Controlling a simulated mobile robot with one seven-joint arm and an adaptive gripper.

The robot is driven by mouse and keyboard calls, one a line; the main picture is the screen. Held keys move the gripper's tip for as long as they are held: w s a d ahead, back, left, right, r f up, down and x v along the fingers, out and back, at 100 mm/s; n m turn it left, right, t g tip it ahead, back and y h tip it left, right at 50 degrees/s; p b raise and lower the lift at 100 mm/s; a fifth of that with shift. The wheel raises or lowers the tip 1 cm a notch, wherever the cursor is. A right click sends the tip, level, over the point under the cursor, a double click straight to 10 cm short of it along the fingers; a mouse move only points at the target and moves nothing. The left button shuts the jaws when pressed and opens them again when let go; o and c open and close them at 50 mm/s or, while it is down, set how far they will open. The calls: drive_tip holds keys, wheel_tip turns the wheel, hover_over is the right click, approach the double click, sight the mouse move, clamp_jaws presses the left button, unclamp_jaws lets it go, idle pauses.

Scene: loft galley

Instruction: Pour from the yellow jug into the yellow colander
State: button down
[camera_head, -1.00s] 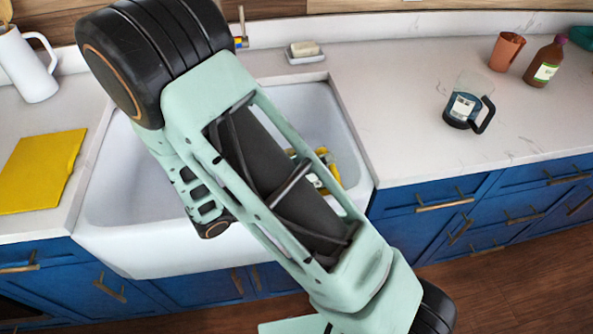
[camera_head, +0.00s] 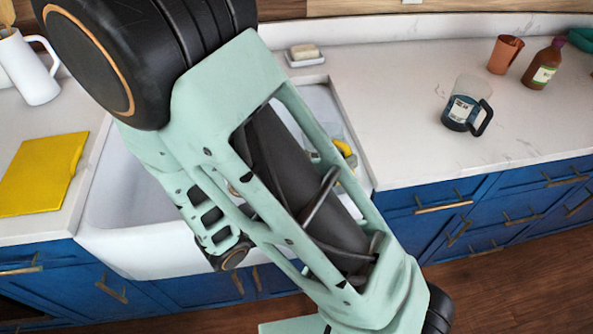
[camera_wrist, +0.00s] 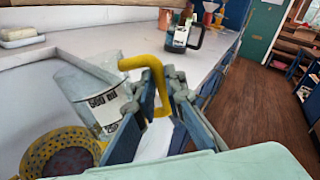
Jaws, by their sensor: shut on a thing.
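The yellow jug is a clear vessel with "500 ml" print (camera_wrist: 92,98) and a yellow handle (camera_wrist: 150,66) in the wrist view. My gripper (camera_wrist: 160,108) is shut on that handle, and the jug hangs over the white sink, tilted in the picture. The yellow colander (camera_wrist: 32,157), a perforated bowl with a dark reddish inside, lies low at the left, below the jug. I cannot tell whether anything flows from the jug. In the head view my arm hides the colander and most of the jug; a bit of yellow handle (camera_head: 345,149) shows beside it.
The white sink (camera_head: 105,205) is set in a pale counter. A soap dish (camera_head: 306,60) sits behind it. To the right stand a dark-based clear mug-like vessel (camera_head: 461,112), a copper cup (camera_head: 505,55) and a brown bottle (camera_head: 541,66). A yellow board (camera_head: 40,175) and white pitcher (camera_head: 30,70) are left.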

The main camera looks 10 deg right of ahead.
drive_tip(key=shift+s+d+f+m+t+h+p, duration=0.1)
drive_tip(key=shift+s+d+f+m+t+p, duration=0.1)
drive_tip(key=shift+s+f+m+p, duration=0.35)
drive_tip(key=shift+s+d+f+m+t+h+p, duration=0.1)
drive_tip(key=shift+s+d+f+m+p, duration=0.2)
drive_tip(key=shift+s+m+p, duration=0.45)
drive_tip(key=shift+s+d+f+m+t+h+p, duration=0.15)
drive_tip(key=shift+s+f+m, duration=0.3)
drive_tip(key=shift+m, duration=0.45)
